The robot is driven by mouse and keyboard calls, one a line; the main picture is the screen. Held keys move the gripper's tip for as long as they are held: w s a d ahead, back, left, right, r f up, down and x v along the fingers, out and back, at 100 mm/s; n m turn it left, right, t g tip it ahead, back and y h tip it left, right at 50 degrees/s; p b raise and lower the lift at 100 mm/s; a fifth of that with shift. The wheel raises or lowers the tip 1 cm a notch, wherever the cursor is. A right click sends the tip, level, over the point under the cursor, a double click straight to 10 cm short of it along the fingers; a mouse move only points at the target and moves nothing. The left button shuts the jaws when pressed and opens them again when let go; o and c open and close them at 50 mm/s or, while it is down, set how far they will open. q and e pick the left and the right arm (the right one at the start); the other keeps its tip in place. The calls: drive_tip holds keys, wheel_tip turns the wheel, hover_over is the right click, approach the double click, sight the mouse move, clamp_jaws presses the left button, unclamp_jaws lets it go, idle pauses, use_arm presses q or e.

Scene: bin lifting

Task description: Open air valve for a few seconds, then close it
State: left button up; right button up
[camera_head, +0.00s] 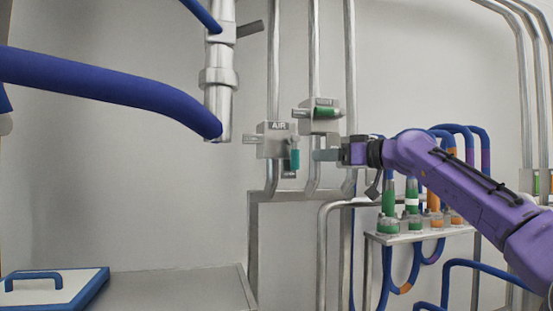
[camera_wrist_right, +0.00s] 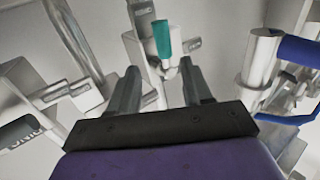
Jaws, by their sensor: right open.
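The air valve (camera_head: 273,141) is a grey box labelled AIR on a vertical pipe, near the middle of the head view. Nothing is held. My left gripper is not in view.
A second valve box (camera_head: 320,128) with a horizontal green handle (camera_head: 327,113) sits just above my right gripper. A shelf (camera_head: 415,236) with several coloured hose fittings lies below my right arm. A thick blue hose (camera_head: 110,84) crosses the left. A blue-edged lid (camera_head: 60,294) lies lower left.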

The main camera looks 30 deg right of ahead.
sight(297, 153)
drive_tip(key=w+a+r+p, duration=0.1)
drive_tip(key=p, duration=0.1)
drive_tip(key=w+a+r+p, duration=0.1)
drive_tip(key=p, duration=0.2)
drive_tip(key=shift+w, duration=0.25)
drive_tip(key=p+x, duration=0.1)
drive_tip(key=x, duration=0.1)
drive_tip(key=p+x, duration=0.1)
drive_tip(key=x, duration=0.1)
drive_tip(key=f+x, duration=0.1)
drive_tip(key=x, duration=0.2)
drive_tip(key=shift+d+f+p, duration=0.1)
drive_tip(key=shift+d+p, duration=0.15)
drive_tip(key=shift+p, duration=0.15)
drive_tip(key=shift+w, duration=0.2)
drive_tip(key=shift+s, duration=0.5)
drive_tip(key=shift+w, duration=0.2)
drive_tip(key=c, duration=0.4)
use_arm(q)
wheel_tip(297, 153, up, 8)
use_arm(e)
drive_tip(key=shift+w, duration=0.1)
clamp_jaws()
